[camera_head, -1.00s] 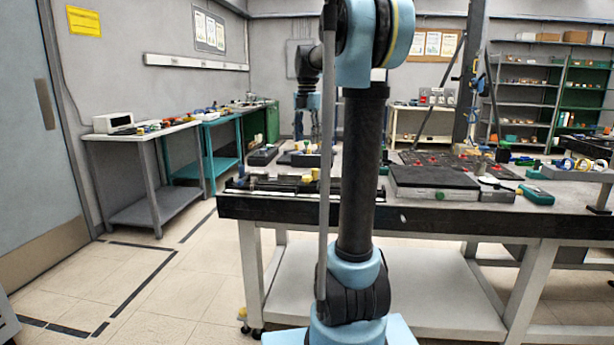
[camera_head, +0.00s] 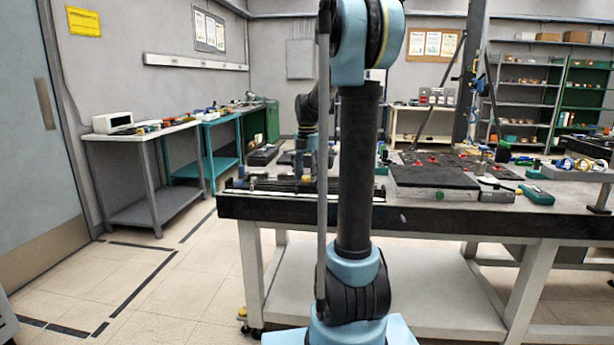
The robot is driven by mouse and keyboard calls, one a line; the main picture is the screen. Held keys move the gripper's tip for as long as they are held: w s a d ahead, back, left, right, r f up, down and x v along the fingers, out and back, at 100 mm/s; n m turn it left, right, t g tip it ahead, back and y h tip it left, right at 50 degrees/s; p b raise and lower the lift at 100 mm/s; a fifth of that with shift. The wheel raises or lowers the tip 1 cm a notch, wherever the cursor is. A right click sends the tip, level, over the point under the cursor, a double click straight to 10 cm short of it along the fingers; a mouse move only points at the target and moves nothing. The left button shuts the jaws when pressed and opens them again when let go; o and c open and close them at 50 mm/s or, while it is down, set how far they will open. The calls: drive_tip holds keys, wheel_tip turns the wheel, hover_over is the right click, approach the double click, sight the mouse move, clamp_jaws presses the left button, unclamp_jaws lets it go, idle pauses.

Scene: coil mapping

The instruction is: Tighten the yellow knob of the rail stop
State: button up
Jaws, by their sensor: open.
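The dark rail (camera_head: 275,185) lies along the near left edge of the workbench. A small yellow spot (camera_head: 306,179) at its right part looks like the yellow knob of the rail stop, though it is too small to be certain. My gripper (camera_head: 303,169) hangs down just above this spot. It is open, but its fingers are dark, tiny and partly lost against the bench items. I cannot tell whether they are around the knob or only above it. My own arm column hides the rail's right portion.
A black slab (camera_head: 434,177) lies on the workbench (camera_head: 450,212) right of my arm, with a green device (camera_head: 536,195) farther right. A dark block (camera_head: 265,155) sits behind the rail on the left. The floor left of the bench is clear.

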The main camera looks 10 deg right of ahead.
drive_tip(key=shift+f, duration=0.1)
drive_tip(key=c, duration=1.1)
drive_tip(key=shift+o, duration=0.2)
drive_tip(key=shift+d, duration=0.1)
drive_tip(key=shift+m, duration=2.8)
drive_tip(key=o, duration=1.1)
drive_tip(key=shift+c, duration=0.2)
